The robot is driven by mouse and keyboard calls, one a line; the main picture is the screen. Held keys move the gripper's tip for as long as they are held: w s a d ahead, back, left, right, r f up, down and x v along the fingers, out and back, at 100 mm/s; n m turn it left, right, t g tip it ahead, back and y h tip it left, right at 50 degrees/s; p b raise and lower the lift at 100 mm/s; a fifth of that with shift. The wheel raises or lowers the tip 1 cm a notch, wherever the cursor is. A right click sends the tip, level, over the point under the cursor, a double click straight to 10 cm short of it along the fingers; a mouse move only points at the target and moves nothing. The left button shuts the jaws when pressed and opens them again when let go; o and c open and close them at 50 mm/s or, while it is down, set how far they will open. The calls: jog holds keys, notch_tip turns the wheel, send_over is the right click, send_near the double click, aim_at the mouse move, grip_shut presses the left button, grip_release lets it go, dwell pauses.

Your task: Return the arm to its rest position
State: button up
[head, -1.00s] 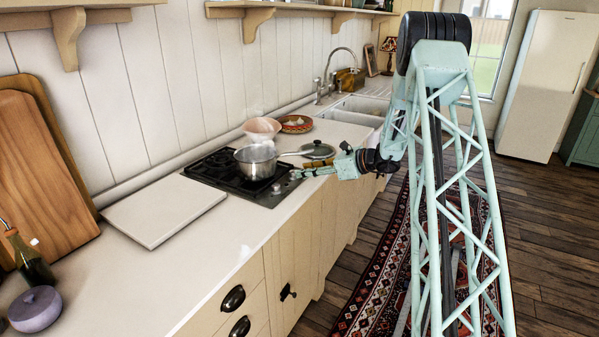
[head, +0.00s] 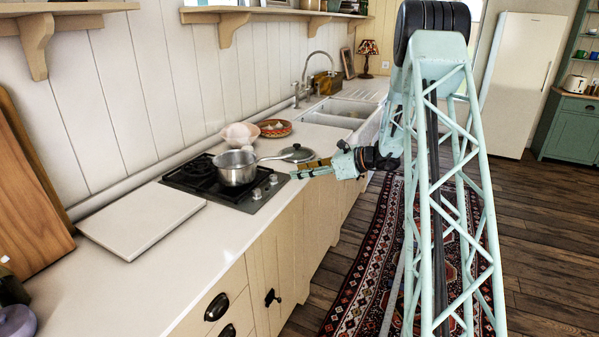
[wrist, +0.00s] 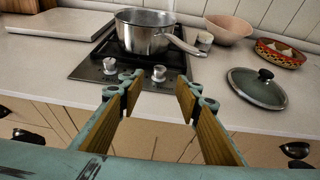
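My gripper (head: 303,170) is at the end of my pale green arm, in front of the counter's front edge and close to the hob. In the wrist view my gripper (wrist: 160,92) has its two wood-padded fingers spread apart with nothing between them. A steel saucepan (head: 236,170) stands on the black hob, its handle pointing right. In the wrist view the saucepan (wrist: 145,35) is beyond the fingertips and apart from them.
The hob (head: 200,180) has knobs at its front. A glass lid (wrist: 257,88), a pinkish bowl (wrist: 228,29) and a patterned bowl (wrist: 280,53) sit right of it. A white board (head: 140,222) lies left. A rug (head: 370,260) covers the open floor beside the counter.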

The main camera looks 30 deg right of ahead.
dwell(0.3)
